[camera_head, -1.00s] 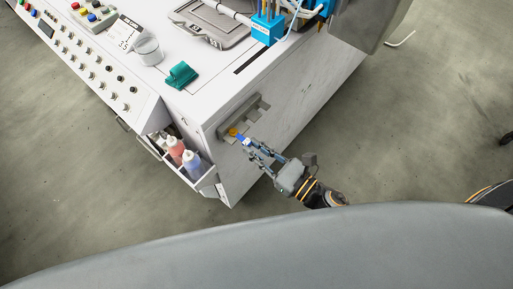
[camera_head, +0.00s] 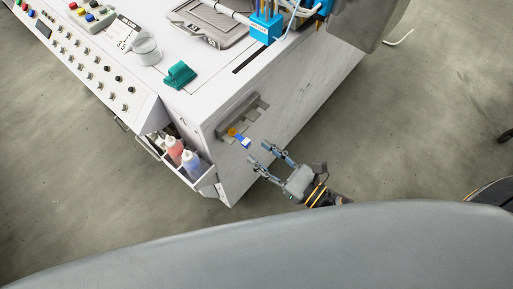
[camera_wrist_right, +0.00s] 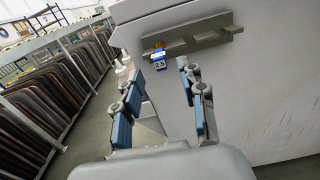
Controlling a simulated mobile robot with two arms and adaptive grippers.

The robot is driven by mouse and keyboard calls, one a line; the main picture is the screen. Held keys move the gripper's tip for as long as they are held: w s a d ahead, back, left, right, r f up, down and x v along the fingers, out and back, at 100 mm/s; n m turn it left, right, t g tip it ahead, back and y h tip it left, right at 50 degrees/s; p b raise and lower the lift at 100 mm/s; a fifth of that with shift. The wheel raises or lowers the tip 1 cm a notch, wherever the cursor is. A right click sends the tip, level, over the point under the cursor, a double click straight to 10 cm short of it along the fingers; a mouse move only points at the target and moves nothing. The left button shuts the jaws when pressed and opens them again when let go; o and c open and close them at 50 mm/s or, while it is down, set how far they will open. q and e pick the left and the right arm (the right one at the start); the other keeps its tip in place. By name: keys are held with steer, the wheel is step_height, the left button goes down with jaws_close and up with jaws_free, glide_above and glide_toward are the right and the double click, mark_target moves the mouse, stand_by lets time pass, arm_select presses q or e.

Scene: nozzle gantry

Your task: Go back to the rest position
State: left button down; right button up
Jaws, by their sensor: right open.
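My right gripper (camera_head: 258,158) is open and empty, in front of the white cabinet's side panel (camera_head: 290,115). Its two fingers stand wide apart in the right wrist view (camera_wrist_right: 160,85). A small blue and white tagged item with an orange top (camera_head: 241,138) hangs on the grey holder rail (camera_head: 243,115), apart from the fingers. It also shows beyond the fingers in the right wrist view (camera_wrist_right: 159,58). My left gripper is in neither view.
A side tray holds a red bottle (camera_head: 175,149) and a blue bottle (camera_head: 191,160). Bare floor (camera_head: 400,120) lies to the right.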

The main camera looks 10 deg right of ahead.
steer(key=v, duration=0.9)
steer(key=s+d+f+m+g+h+p, duration=0.1)
steer(key=d+f+m+h, duration=0.2)
steer(key=f+m, duration=0.55)
steer(key=s+d+f+m+g+h+p, duration=0.1)
steer(key=d+f+m+g+h, duration=0.15)
steer(key=f+m, duration=0.65)
steer(key=d+f+m+g+h+p, duration=0.1)
steer(key=d+f+m+h, duration=0.15)
steer(key=f+m, duration=0.65)
steer(key=s+d+f+m+g+h+p, duration=0.1)
steer(key=s+f+m+g+h, duration=0.2)
steer(key=s+f+m+g, duration=0.5)
steer(key=s+f+m, duration=0.6)
steer(key=s+f, duration=0.2)
steer(key=s, duration=0.2)
steer(key=shift+s+f+m+g, duration=0.3)
steer(key=shift+m+g, duration=0.05)
